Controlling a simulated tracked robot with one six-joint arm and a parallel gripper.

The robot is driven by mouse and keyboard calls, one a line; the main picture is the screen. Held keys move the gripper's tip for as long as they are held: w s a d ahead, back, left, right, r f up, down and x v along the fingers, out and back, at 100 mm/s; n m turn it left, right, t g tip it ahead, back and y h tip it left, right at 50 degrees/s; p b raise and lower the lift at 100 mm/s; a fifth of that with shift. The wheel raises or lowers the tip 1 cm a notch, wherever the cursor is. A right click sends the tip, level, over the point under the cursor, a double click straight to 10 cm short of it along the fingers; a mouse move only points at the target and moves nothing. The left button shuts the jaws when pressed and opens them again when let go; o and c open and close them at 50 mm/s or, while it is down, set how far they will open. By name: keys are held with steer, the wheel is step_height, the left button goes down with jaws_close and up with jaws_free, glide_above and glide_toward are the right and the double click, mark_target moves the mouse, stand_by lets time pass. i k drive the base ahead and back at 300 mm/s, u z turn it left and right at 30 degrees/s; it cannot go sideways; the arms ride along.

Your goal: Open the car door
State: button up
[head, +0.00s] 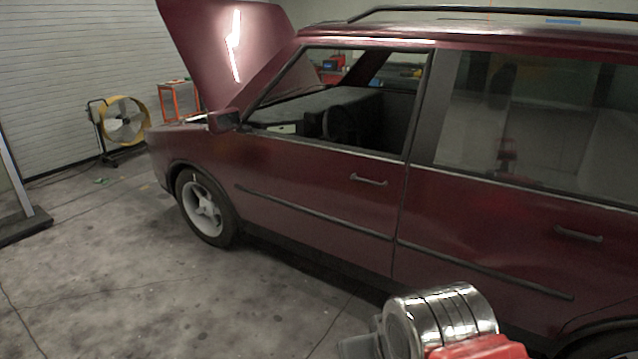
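A dark red car (330,180) stands side-on with its front to the left. Its front door (320,195) is shut, flush with the body, and its window opening looks clear of glass. The front door handle (368,180) is a slim bar near the door's rear edge, below the window. The rear door (490,220) is also shut, with its own handle (578,233) at the right. A silver and red part of my arm shows at the bottom right, in front of the car's lower side. I cannot see my gripper's fingers, and nothing touches either handle.
The car's hood (225,50) is raised. A yellow fan (123,122) and an orange stand (180,100) are beyond the car's front. A dark base with a post (25,222) stands at the left edge. The concrete floor (130,270) left of the car is mostly clear.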

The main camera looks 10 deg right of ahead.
mark_target(342, 201)
steer(key=z, duration=0.75)
steer(key=i, duration=1.9)
steer(key=u, duration=1.6)
